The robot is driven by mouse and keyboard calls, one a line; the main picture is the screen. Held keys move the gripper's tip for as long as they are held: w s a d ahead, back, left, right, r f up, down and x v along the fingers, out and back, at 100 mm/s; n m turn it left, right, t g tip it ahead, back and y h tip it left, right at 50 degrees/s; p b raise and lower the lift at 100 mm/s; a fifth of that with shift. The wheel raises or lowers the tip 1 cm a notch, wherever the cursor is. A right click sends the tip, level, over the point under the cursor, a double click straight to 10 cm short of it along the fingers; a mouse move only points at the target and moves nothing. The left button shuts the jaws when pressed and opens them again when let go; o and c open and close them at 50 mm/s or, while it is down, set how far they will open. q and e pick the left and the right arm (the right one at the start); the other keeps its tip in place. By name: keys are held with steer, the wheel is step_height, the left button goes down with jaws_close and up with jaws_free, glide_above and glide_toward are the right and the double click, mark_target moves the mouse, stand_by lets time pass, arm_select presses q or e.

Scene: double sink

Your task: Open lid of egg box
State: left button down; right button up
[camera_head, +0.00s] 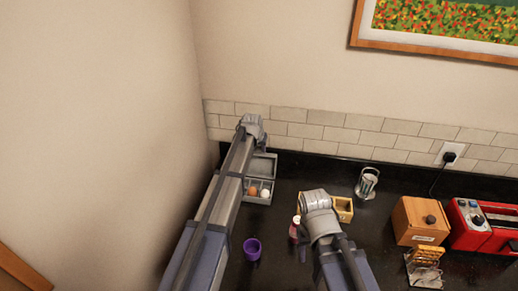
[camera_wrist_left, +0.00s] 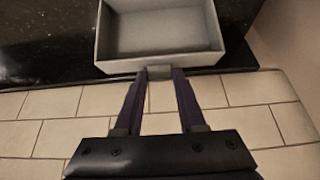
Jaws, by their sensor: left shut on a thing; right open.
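The grey egg box (camera_head: 250,198) stands on the dark counter near the left wall. A brown egg (camera_head: 252,191) and a white egg (camera_head: 265,193) show in its front part. Its grey lid (camera_head: 263,166) is swung back, away from the eggs. In the left wrist view the lid (camera_wrist_left: 160,30) shows its hollow side. My left gripper (camera_head: 262,146) is at the lid's far edge. In the left wrist view its fingers (camera_wrist_left: 160,73) are shut on a small tab of the lid.
A purple cup (camera_head: 252,250) and a red-and-white bottle (camera_head: 294,230) stand in front. A yellow box (camera_head: 343,208) is partly behind my right gripper. A metal-and-glass container (camera_head: 367,183), wooden box (camera_head: 420,221), toast rack (camera_head: 424,267) and red toaster (camera_head: 482,228) stand right. The tiled wall (camera_head: 320,132) is close behind.

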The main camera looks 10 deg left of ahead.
arm_select(q)
steer(key=shift+s+r, duration=0.15)
steer(key=shift+s, duration=0.85)
steer(key=shift+c, duration=2.4)
jaws_free()
steer(key=shift+r, duration=0.1)
steer(key=p+v, duration=0.7)
steer(key=shift+s+r, duration=0.25)
steer(key=shift+r, duration=0.05)
